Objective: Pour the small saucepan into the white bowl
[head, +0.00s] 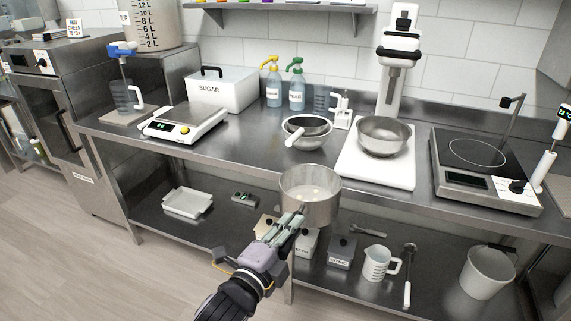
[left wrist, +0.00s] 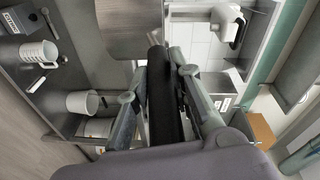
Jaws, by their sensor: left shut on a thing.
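The small steel saucepan (head: 311,205) is upright in front of the counter's front edge, above the lower shelf, with a little pale content at its bottom. My left gripper (head: 299,216) is shut on its handle. In the left wrist view the fingers (left wrist: 160,85) close around the black handle (left wrist: 157,70), with part of the pan (left wrist: 130,30) beyond. My right gripper is not in view.
A metal bowl (head: 384,137) sits on the stand mixer's white base (head: 360,172). An induction hob (head: 475,165) is at right, a scale (head: 185,123) at left. The lower shelf holds a measuring jug (head: 376,265) and a bucket (head: 487,275).

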